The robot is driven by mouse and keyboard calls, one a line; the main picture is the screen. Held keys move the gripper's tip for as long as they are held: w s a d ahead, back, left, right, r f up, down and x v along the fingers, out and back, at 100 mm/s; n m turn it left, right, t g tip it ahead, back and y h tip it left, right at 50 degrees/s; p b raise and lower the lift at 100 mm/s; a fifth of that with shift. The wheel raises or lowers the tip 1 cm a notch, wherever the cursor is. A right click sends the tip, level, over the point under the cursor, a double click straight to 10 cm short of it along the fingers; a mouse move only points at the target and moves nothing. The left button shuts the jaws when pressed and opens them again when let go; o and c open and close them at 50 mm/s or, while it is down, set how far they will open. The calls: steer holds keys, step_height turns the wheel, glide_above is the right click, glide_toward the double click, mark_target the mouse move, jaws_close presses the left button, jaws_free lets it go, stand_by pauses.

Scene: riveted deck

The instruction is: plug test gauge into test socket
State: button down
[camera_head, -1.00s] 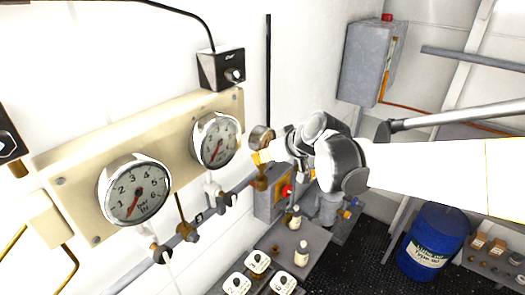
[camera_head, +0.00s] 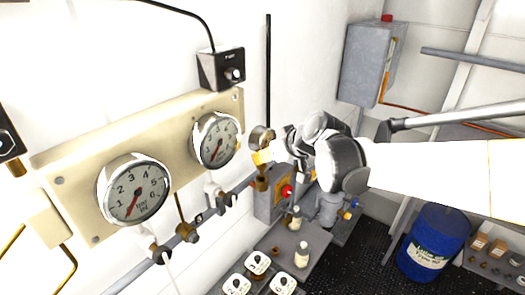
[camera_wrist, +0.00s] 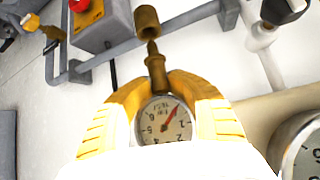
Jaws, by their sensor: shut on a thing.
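The test gauge (camera_wrist: 163,122) is a small round white dial with a red needle, held between the yellow fingers of my gripper (camera_wrist: 160,88). Its brass stem (camera_wrist: 156,66) points to the brass test socket (camera_wrist: 147,20) in the wrist view. The stem tip is at the socket's mouth; I cannot tell whether it has entered. In the head view the gauge (camera_head: 262,138) shows partly above my gripper (camera_head: 264,157), and the socket (camera_head: 262,183) is just below. My fingers cover the gauge's sides.
Two large gauges (camera_head: 135,190) sit on a cream wall panel (camera_head: 90,150) at left. A grey box with a red button (camera_head: 287,190) stands close beside the socket. Grey pipe (camera_head: 240,188) runs along the wall. Small bottles (camera_head: 302,252) stand below; a blue drum (camera_head: 432,243) is at right.

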mark_target(265, 167)
steer(key=shift+f+b, duration=1.75)
steer(key=shift+f, duration=0.3)
steer(key=c, duration=1.1)
jaws_free()
steer(key=shift+o, duration=0.2)
steer(key=shift+s+d+r, duration=0.1)
steer(key=v, duration=1.1)
steer(key=shift+s+d+r, duration=0.2)
steer(key=shift+d+r, duration=0.05)
